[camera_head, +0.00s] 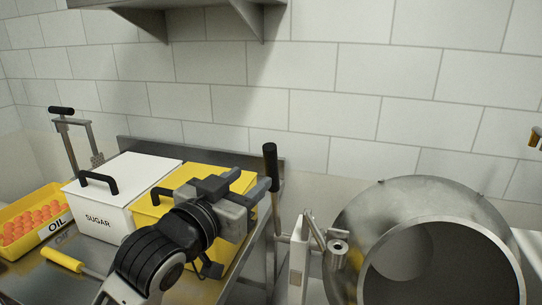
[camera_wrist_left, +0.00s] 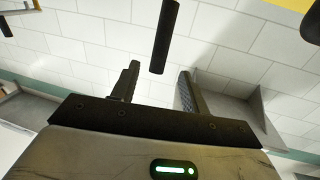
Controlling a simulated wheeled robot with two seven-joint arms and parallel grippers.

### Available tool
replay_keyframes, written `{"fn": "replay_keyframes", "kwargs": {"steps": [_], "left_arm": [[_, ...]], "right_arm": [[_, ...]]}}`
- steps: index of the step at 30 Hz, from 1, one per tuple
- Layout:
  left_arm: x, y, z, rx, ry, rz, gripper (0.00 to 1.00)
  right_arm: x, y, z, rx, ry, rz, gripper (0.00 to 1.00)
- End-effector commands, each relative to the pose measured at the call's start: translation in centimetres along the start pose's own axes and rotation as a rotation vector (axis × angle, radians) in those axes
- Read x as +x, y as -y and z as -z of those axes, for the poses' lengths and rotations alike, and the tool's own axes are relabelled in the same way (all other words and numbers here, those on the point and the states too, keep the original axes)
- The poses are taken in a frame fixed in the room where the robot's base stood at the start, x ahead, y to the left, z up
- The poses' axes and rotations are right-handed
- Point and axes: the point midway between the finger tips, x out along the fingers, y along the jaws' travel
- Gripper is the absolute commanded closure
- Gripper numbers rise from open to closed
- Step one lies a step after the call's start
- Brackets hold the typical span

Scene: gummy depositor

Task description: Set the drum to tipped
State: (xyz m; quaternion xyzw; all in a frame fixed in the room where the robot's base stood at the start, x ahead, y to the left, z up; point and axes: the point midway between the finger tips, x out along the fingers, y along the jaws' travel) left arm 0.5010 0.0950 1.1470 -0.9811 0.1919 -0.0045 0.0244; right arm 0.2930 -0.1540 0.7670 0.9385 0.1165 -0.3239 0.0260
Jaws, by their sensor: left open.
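The steel drum (camera_head: 350,220) stands at the right in the head view, its round open mouth facing toward me. To its left a lever with a black grip (camera_head: 270,165) stands nearly upright on a thin metal rod. My left gripper (camera_head: 258,190) is just left of that lever, pointing toward it. In the left wrist view the two fingers of my left gripper (camera_wrist_left: 158,78) are apart, and the black grip (camera_wrist_left: 166,35) shows ahead, in line with the gap between them. I cannot tell whether they touch it. My right gripper is in neither view.
A white sugar box (camera_head: 98,222), a yellow lidded box (camera_head: 150,212) and a yellow oil tray (camera_head: 52,238) with orange pieces stand on the steel table at left. A yellow-handled tool (camera_head: 62,260) lies in front. A steel shelf (camera_head: 190,8) hangs above.

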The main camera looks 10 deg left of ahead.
Motion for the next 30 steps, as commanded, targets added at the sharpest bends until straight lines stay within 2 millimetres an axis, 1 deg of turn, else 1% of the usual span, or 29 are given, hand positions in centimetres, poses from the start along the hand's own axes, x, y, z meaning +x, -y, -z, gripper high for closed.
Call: {"fn": "replay_keyframes", "kwargs": {"steps": [1, 6, 9, 12, 15, 18, 26, 29, 30], "left_arm": [[1.3, 0.0, 0.3, -0.001, 0.0, -0.001, 0.55], [4.8, 0.0, 0.2, 0.001, 0.0, 0.0, 0.55], [6.6, 0.0, 0.2, 0.001, 0.0, 0.0, 0.55], [7.8, 0.0, 0.1, 0.001, -0.001, 0.001, 0.55], [8.7, 0.0, 0.0, 0.001, 0.0, 0.0, 0.55], [9.1, 0.0, 0.0, 0.001, -0.001, 0.0, 0.55], [9.1, 0.0, 0.0, 0.001, -0.001, 0.0, 0.55], [9.1, 0.0, 0.0, 0.001, -0.001, 0.0, 0.8], [9.1, 0.0, 0.0, 0.001, 0.0, 0.0, 0.91]], "right_arm": [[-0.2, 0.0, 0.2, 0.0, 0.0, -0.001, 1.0], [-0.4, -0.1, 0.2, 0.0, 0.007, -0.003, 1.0], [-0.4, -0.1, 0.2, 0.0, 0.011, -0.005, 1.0], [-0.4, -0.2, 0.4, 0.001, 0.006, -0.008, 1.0], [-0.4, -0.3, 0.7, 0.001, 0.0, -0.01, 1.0], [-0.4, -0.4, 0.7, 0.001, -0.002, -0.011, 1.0], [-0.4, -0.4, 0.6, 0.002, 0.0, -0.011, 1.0], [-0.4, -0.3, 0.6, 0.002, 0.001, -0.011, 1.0], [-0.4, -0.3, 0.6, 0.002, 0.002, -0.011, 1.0]]}}
